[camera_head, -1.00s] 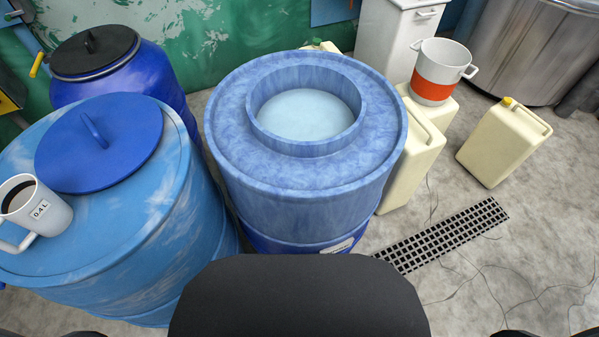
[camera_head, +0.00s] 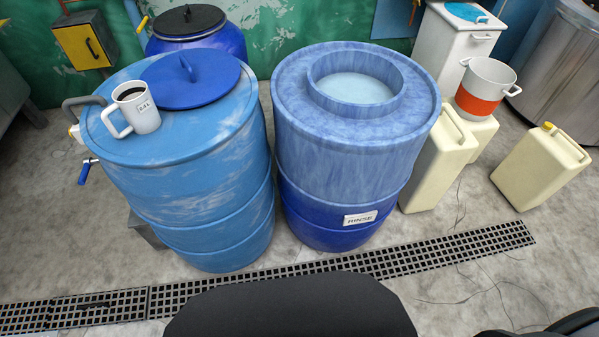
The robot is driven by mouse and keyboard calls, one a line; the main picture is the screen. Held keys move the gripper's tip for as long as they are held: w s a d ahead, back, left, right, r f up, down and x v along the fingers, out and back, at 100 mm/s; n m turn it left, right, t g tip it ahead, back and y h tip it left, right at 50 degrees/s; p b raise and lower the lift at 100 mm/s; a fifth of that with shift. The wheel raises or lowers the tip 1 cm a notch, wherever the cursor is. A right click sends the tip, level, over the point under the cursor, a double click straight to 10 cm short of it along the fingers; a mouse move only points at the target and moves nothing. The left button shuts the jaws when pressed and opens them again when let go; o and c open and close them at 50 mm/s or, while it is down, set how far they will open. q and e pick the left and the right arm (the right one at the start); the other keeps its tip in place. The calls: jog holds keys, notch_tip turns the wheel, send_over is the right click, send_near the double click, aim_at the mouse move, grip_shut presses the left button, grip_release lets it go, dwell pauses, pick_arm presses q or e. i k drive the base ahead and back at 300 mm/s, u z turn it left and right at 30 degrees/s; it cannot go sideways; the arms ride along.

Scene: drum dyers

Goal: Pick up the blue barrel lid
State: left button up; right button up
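A flat round blue lid (camera_head: 205,88) with an upright handle lies on top of the light blue barrel (camera_head: 205,190), toward its back right. A white measuring mug (camera_head: 140,112) with dark liquid stands on the same barrel top, to the left of the lid. No gripper touches the lid. Neither of my grippers shows in the view; only dark parts of my own body show at the bottom edge.
An open blue barrel labelled RINSE (camera_head: 345,180) stands to the right, holding pale liquid. A black-lidded barrel (camera_head: 190,25) is behind. Cream canisters (camera_head: 540,168) and a white-and-red pot (camera_head: 485,88) are at right. A floor drain grate (camera_head: 440,250) crosses in front on clear floor.

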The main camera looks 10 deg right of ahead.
aim_at(193, 77)
jog(key=z, duration=0.2)
jog(key=k, duration=0.3)
jog(key=u, duration=1.45)
jog(key=i, duration=0.7)
jog(key=z, duration=0.55)
jog(key=i, duration=0.65)
jog(key=u, duration=0.1)
jog(key=k, duration=1.05)
jog(key=z, duration=1.35)
jog(key=i, duration=0.5)
